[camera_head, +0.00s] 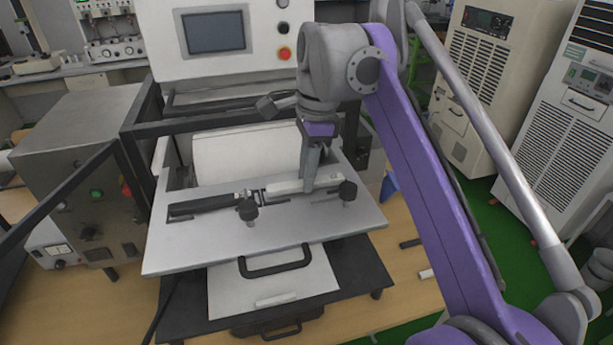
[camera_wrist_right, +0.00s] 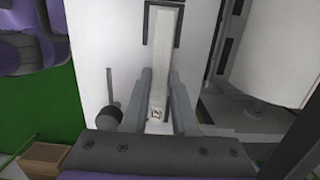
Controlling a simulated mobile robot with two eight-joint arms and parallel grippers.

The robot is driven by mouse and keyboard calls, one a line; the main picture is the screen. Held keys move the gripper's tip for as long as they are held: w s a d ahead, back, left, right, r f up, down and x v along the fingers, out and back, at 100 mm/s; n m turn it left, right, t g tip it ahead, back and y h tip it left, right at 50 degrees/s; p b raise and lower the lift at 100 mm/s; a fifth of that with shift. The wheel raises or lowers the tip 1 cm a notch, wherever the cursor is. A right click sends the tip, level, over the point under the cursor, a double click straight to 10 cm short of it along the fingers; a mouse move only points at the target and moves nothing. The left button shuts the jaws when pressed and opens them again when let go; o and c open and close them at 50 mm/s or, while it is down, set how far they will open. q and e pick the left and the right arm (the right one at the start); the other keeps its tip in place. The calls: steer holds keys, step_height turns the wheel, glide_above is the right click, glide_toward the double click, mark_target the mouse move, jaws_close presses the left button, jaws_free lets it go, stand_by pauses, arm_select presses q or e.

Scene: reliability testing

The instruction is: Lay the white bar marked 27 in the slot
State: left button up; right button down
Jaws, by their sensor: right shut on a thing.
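My right gripper (camera_head: 309,184) reaches down over the light metal plate (camera_head: 200,250) of the machine. It is shut on a white bar (camera_head: 286,187); the wrist view shows the bar (camera_wrist_right: 163,60) between both fingers (camera_wrist_right: 159,80). My left gripper is not in view.
The black knobs (camera_head: 248,211) and (camera_head: 347,190) stand close to the bar. Another white bar (camera_head: 276,299) lies on the lower shelf, and a white piece (camera_head: 426,273) and dark piece (camera_head: 411,243) lie on the wooden table. A black handle (camera_head: 275,268) is on the plate's front.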

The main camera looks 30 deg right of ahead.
mark_target(316, 181)
steer(key=shift+s, duration=0.25)
steer(key=shift+w+f, duration=0.2)
steer(key=shift+f, duration=0.15)
steer(key=c, duration=0.9)
jaws_free()
steer(key=shift+r, duration=0.1)
steer(key=shift+o, duration=1)
steer(key=shift+s, duration=0.15)
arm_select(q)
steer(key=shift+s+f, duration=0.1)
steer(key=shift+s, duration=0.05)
arm_select(e)
steer(key=shift+r, duration=0.15)
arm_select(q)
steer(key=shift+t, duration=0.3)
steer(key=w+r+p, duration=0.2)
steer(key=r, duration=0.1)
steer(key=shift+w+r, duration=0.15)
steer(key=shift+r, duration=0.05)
arm_select(e)
step_height(316, 181, up, 12)
steer(key=d, duration=0.1)
steer(key=shift+d, duration=0.2)
